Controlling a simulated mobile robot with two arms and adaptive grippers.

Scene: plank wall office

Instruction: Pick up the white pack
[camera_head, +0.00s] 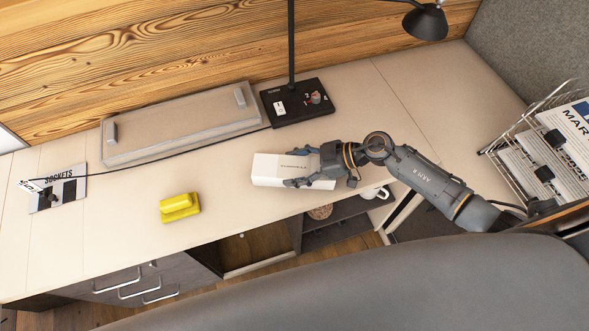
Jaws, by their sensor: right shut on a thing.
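The white pack (267,169) is a pale box with small dark lettering, near the front edge of the desk in the head view. My right gripper (308,168) reaches in from the right and is shut on the right part of the pack, with its fingers over that end. The pack is at or just above the desk top; I cannot tell whether it touches. My left gripper is not in view.
A yellow object (180,207) lies left of the pack. A black lamp base (297,102) with a tall pole stands behind it. A grey tray (180,125) lies along the wall, a sockets plate (58,190) at far left, a wire rack (520,165) at right.

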